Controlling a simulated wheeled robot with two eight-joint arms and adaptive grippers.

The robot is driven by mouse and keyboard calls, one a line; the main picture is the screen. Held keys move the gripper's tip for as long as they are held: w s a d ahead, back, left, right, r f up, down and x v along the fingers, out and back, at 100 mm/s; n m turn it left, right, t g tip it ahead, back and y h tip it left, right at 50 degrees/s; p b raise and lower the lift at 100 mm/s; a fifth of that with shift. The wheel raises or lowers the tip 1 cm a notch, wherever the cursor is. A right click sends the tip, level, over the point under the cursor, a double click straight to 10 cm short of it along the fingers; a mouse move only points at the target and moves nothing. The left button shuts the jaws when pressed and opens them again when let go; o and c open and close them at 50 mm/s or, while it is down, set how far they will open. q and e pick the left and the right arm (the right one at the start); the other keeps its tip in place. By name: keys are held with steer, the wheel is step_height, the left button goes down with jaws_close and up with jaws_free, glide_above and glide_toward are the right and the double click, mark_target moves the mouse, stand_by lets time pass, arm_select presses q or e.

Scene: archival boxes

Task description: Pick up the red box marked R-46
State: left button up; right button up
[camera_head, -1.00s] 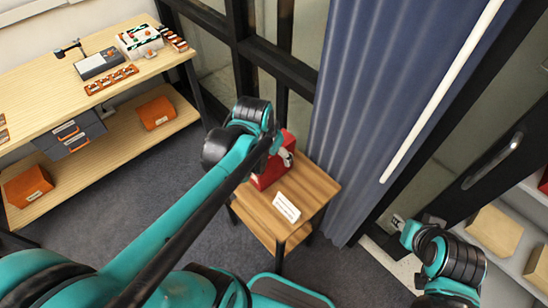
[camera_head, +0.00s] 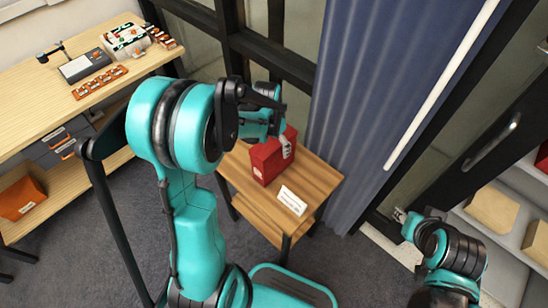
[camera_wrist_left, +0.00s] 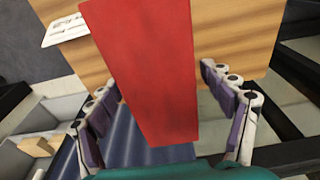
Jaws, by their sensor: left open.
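The red box (camera_head: 264,162) stands upright on a small wooden side table (camera_head: 322,180), by the blue curtain. My left gripper (camera_head: 286,148) is at the upper right part of the box and partly covers it. In the left wrist view the red box (camera_wrist_left: 150,65) reaches between the two open fingers of the left gripper (camera_wrist_left: 165,110), with gaps visible on both sides. No R-46 marking is readable on the faces I see. My right gripper (camera_head: 399,214) is far to the right, away from the box; its jaw state is unclear.
Shelves with tan boxes (camera_head: 491,211) are at the right.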

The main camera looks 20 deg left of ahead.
arm_select(q)
steer(key=shift+w+f, duration=0.2)
steer(key=shift+f, duration=1)
steer(key=shift+r, duration=0.1)
steer(key=c, duration=1.7)
